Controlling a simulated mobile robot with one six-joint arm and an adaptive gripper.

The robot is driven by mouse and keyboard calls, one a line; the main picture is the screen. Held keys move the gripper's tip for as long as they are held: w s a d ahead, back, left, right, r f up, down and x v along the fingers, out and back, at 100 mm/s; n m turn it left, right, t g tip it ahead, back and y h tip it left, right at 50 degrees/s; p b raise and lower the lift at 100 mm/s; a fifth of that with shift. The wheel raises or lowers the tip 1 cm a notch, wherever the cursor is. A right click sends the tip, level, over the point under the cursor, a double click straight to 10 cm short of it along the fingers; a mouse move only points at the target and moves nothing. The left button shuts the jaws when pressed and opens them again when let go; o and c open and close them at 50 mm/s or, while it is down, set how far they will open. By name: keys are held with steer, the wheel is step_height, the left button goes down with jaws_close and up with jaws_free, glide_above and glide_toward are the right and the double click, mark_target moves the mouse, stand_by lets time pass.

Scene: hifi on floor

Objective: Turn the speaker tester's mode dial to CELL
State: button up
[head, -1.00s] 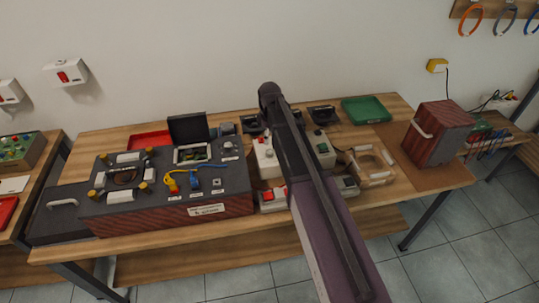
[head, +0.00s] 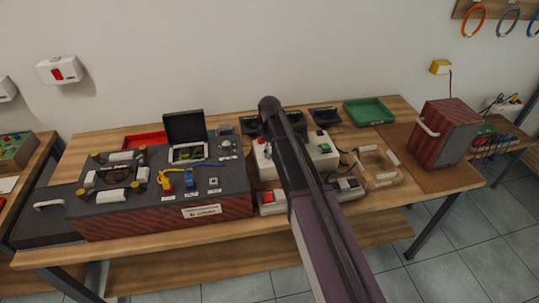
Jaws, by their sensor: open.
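A long dark test box with a reddish wood-grain front (head: 150,222) stands on the left half of the bench. I take it for the speaker tester. A raised lid and a small panel (head: 190,153) with a green strip are at its back. A small round knob (head: 226,143) on its top right may be the mode dial; its marks are too small to read. Yellow and blue plugs and a small switch (head: 213,182) sit in front of the panel.
White boxes with coloured buttons (head: 322,152) stand partly behind my arm. A green tray (head: 367,112), a clear frame (head: 378,168) and a wood-grain box with a handle (head: 446,130) are to the right. A red tray (head: 146,141) lies behind the tester. A bare bench strip runs in front.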

steer(key=shift+f, duration=0.4)
steer(key=shift+c, duration=0.2)
jaws_close()
